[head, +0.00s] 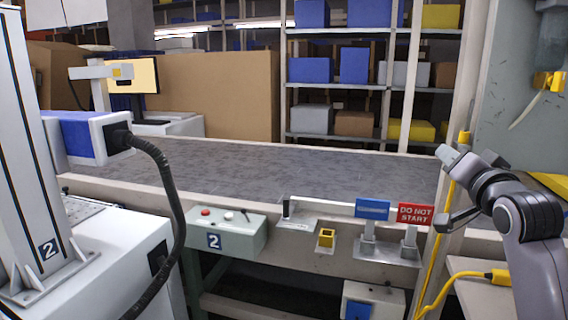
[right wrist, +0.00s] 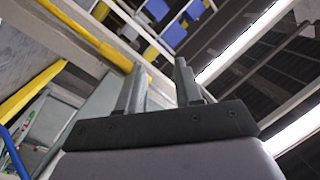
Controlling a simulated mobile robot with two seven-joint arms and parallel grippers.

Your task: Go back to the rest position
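My right arm comes in at the right edge of the head view, grey and bent. Its gripper (head: 452,158) is raised in front of a pale upright post with a yellow conduit. It is to the right of the conveyor (head: 290,172) and above the red sign. In the right wrist view the two fingers of the gripper (right wrist: 160,82) stand apart with nothing between them. My left gripper is in neither view.
A white machine column (head: 35,150) with a black cable stands left. The belt is empty.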

